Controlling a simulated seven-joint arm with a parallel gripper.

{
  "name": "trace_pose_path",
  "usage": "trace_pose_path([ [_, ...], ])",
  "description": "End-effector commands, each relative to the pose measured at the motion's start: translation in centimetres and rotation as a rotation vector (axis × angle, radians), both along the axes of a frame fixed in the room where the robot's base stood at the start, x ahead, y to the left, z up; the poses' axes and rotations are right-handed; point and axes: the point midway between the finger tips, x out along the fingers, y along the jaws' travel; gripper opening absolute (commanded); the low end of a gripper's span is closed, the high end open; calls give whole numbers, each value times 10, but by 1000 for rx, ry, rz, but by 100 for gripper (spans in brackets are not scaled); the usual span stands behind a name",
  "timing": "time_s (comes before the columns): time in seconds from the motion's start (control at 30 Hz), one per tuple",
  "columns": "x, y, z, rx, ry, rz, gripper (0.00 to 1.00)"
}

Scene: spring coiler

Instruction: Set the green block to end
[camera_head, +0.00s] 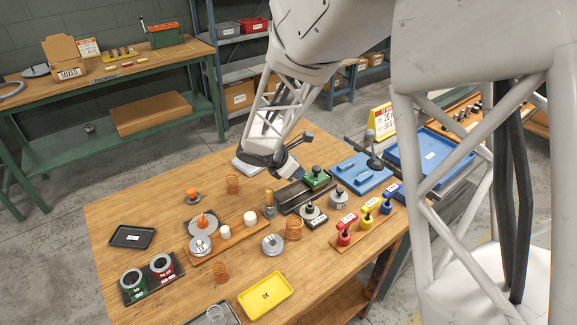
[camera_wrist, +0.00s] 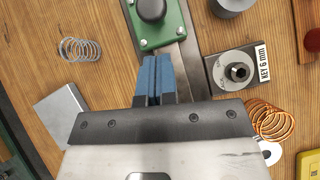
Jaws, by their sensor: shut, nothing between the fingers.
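The green block (camera_head: 314,182), with a dark knob on top, sits on a dark rail with a metal track (camera_head: 292,196). It is at the rail's far right part in the head view. In the wrist view the green block (camera_wrist: 178,33) is at the top, just beyond my fingertips. My gripper (camera_head: 295,173) is shut and empty, with its blue fingers (camera_wrist: 154,60) together over the track beside the block. Whether the fingers touch the block I cannot tell. The block's top end is cut off in the wrist view.
A "KEY 6 mm" plate with a round fitting (camera_wrist: 238,72) lies right of the rail. Copper springs (camera_head: 294,229) and weights stand near it.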

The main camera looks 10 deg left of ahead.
Motion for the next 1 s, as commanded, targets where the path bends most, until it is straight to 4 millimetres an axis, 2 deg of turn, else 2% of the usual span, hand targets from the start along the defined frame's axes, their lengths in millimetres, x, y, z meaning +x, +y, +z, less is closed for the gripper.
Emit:
trace_pose_path([
  [0.3, 16, -21, -2, 2, -3, 0, 0],
  [0.83, 20, -26, -3, 2, -3, -1, 0],
  [1.0, 27, -34, -4, 1, -2, -2, 0],
])
